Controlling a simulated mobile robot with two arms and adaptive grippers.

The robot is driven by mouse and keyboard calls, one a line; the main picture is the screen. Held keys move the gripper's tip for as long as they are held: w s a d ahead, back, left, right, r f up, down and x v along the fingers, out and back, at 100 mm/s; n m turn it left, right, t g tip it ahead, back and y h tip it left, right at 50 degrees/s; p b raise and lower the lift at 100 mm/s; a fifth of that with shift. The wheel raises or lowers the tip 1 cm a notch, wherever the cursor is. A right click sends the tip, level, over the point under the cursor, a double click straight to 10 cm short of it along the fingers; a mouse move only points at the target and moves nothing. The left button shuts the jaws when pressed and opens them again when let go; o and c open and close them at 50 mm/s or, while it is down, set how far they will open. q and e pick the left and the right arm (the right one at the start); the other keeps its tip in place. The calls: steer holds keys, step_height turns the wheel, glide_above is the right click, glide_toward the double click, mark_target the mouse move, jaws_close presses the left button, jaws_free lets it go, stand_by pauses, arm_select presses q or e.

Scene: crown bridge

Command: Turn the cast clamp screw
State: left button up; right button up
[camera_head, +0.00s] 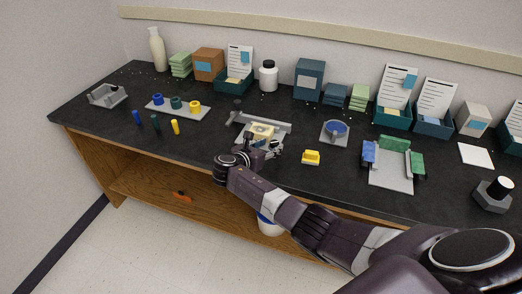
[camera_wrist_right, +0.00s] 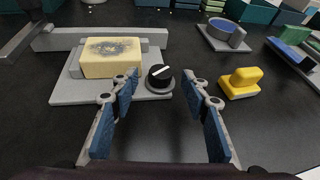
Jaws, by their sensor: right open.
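The cast clamp screw (camera_wrist_right: 160,76) is a black knob with a white line on top, at the front right of a grey fixture (camera_wrist_right: 90,92). A pale yellow cast block (camera_wrist_right: 112,58) sits in the fixture; it also shows in the head view (camera_head: 262,131). My right gripper (camera_wrist_right: 164,92) is open. In the wrist view the screw shows between its two blue-padded fingers, nearer their tips; I cannot tell whether they touch it. In the head view my right gripper (camera_head: 268,149) is at the fixture's front edge and hides the screw. My left gripper is not in view.
A yellow block (camera_wrist_right: 240,82) stands close to the right of the fingers. A blue round piece in a grey holder (camera_head: 335,130) and a fixture with blue and green jaws (camera_head: 391,180) are farther right. Boxes and teal trays (camera_head: 392,117) line the back. Dark counter in front is clear.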

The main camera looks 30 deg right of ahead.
steer(key=v, duration=1.1)
steer(key=shift+w, duration=0.1)
